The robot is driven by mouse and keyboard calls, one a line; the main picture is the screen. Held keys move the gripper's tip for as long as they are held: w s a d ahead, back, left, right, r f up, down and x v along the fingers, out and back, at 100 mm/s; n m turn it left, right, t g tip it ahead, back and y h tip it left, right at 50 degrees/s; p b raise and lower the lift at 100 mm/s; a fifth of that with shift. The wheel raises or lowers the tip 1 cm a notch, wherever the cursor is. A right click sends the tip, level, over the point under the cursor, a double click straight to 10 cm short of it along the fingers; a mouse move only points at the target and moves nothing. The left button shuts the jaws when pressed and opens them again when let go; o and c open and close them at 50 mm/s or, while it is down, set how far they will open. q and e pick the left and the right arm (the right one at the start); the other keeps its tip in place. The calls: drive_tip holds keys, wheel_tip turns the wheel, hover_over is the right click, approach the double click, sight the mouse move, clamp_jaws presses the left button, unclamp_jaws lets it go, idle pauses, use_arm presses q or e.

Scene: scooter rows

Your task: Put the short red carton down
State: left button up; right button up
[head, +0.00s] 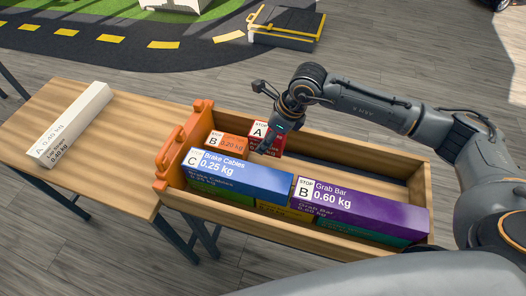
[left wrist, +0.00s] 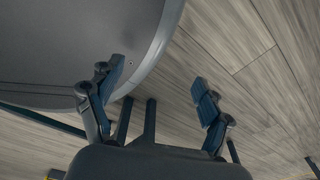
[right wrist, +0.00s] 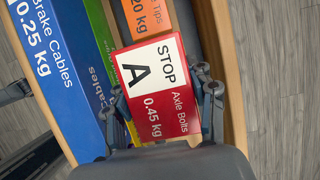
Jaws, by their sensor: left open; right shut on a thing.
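The short red carton (head: 258,132) is labelled STOP A; in the right wrist view it reads Axle Bolts 0.45 kg (right wrist: 158,90). It is in the back part of the wooden crate (head: 290,247), right of an orange carton. My right gripper (head: 277,143) is shut on the red carton, with a finger on each side of it in the right wrist view (right wrist: 168,112). The carton's underside is hidden, so I cannot tell whether it touches what is below. My left gripper (left wrist: 158,95) is open and empty, over the floor beside a grey rounded surface.
In the crate are the orange carton (head: 226,145), a blue Brake Cables carton (head: 240,178) and a purple Grab Bar carton (head: 370,209), with green, yellow and teal ones lower. A white carton (head: 75,122) lies on the wooden table (head: 120,150), which has bare room.

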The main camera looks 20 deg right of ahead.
wheel_tip(320, 180, down, 4)
drive_tip(key=shift+s+f, duration=0.1)
drive_tip(key=shift+f, duration=0.05)
drive_tip(key=shift+f+p, duration=0.35)
drive_tip(key=shift+f, duration=1.85)
use_arm(q)
drive_tip(key=shift+s+r, duration=0.3)
drive_tip(key=shift+r, duration=0.05)
drive_tip(key=shift+s, duration=0.15)
use_arm(e)
drive_tip(key=shift+f, duration=0.15)
drive_tip(key=o, duration=1.4)
drive_tip(key=shift+o, duration=1)
use_arm(q)
drive_tip(key=shift+s+f, duration=0.15)
drive_tip(key=shift+s, duration=0.25)
